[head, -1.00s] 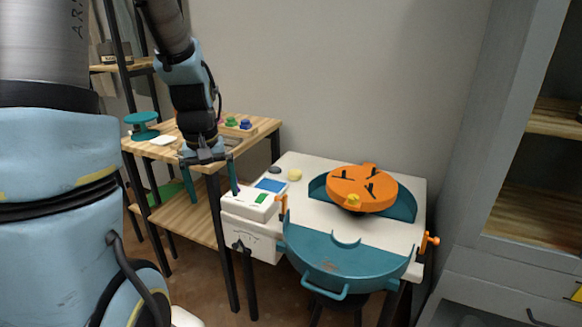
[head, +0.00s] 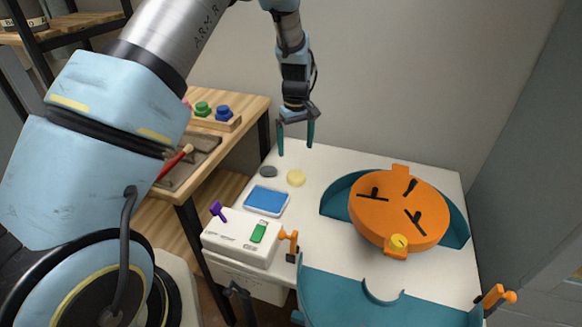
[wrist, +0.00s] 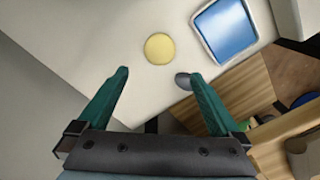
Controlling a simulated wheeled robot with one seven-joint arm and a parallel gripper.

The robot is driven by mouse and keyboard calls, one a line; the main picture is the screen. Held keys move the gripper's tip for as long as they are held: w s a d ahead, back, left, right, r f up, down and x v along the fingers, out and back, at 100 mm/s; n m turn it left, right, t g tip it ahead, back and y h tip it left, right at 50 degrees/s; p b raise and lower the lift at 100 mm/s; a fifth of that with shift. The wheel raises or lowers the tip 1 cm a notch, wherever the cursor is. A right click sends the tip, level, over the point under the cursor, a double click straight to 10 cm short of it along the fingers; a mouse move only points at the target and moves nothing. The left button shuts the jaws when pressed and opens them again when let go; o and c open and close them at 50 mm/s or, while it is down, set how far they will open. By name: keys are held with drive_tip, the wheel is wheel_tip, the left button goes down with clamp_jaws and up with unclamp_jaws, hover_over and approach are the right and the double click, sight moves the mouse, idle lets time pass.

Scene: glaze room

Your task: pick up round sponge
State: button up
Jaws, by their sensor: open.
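The round sponge (head: 296,178) is a small pale-yellow disc lying flat on the white table top, near its back left. It also shows in the wrist view (wrist: 160,48), ahead of the fingertips and roughly between their lines. My gripper (head: 296,150) hangs above the back edge of the table, its two teal fingers apart and pointing down, with nothing between them. In the wrist view my gripper (wrist: 156,76) is open, and the sponge lies beyond the tips, not touching them.
A dark grey oval piece (head: 268,171) lies just left of the sponge. A blue-topped tray (head: 266,201) and a white control box (head: 240,240) are nearer the front. An orange wheel head (head: 398,208) in a teal basin stands to the right. A wooden table (head: 225,172) adjoins at left.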

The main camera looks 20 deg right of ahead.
drive_tip(key=p, duration=0.1)
hover_over(296, 174)
drive_tip(key=f, duration=0.5)
drive_tip(key=shift+w+f, duration=0.1)
drive_tip(key=shift+w, duration=0.15)
drive_tip(key=shift+s+f+p, duration=0.2)
drive_tip(key=shift+f+p, duration=1.3)
drive_tip(key=shift+f, duration=1.2)
drive_tip(key=c, duration=1.2)
drive_tip(key=shift+c, duration=0.2)
drive_tip(key=shift+r, duration=0.1)
